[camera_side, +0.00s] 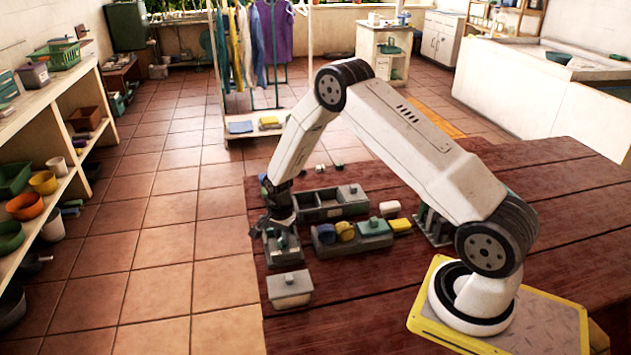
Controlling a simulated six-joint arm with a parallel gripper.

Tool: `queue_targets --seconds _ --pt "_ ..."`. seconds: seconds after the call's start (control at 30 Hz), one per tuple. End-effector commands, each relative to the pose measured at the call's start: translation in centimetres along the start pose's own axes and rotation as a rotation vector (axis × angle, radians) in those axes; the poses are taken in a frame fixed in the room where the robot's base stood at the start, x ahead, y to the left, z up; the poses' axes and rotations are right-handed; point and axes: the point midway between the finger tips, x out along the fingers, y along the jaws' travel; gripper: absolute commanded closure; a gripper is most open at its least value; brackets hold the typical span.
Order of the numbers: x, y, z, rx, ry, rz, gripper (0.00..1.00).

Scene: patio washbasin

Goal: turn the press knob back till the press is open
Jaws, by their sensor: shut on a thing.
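The press appears to be the small grey frame (283,255) at the left part of the dark red wooden table. Dark greenish stuff shows inside it. My gripper (279,222) points down at the top of this press from above. Its fingers are shut on the press knob, which is mostly hidden by them. I cannot tell from this view how far the press is open.
A lidded grey box (290,289) stands in front of the press. To the right are a grey compartment tray (322,214) and a second tray (330,250) with blue and yellow round things.

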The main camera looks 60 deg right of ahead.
Motion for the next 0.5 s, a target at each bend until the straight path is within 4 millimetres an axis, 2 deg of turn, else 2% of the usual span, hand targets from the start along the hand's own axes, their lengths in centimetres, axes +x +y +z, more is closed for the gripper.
queue_targets --seconds 0.27,0.5 --pt "-0.05 0.01 -0.02 -0.163 0.001 0.0 1.0" --pt "-0.05 0.06 -0.03 -0.374 0.001 0.0 1.0"
